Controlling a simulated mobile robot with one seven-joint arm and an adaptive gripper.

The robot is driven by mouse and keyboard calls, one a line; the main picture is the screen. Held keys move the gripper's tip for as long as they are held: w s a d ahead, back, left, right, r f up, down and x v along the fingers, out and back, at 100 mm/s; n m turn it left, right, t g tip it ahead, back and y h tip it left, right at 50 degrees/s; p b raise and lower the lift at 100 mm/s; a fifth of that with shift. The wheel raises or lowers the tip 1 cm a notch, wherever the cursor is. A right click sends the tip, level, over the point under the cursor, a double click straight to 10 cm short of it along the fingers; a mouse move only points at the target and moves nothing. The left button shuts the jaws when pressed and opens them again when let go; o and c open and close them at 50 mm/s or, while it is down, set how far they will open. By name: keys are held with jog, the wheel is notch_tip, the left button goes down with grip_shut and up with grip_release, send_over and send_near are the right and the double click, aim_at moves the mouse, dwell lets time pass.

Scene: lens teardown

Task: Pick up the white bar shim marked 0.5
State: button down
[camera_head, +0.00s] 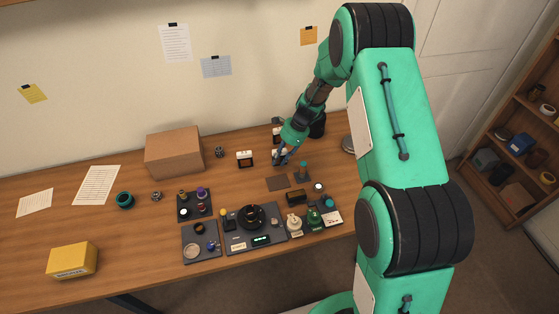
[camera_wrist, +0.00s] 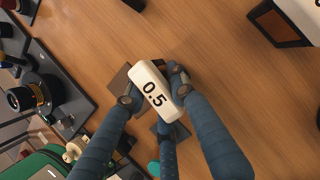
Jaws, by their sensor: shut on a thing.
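The white bar shim (camera_wrist: 156,92), marked 0.5 in black, sits between the fingers of my gripper (camera_wrist: 154,92) in the wrist view. The fingers are shut on it from both sides, and the marking faces the camera. In the head view my gripper (camera_head: 283,157) is over the table's right part, near the dark square pads. The shim shows there only as a small pale patch (camera_head: 277,154), partly hidden by the fingers. I cannot tell from these views how far it is above the table.
A white-topped dark block (camera_head: 245,158) stands left of my gripper. A cardboard box (camera_head: 174,152) is farther left. Dark square pads (camera_head: 278,183) lie just in front. Trays of lens parts (camera_head: 201,242) fill the front of the table. Bare wood lies at the left middle.

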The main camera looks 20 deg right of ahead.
aim_at(275, 152)
notch_tip(275, 152, up, 8)
jog(key=shift+r+p, duration=0.25)
jog(key=shift+p, duration=0.55)
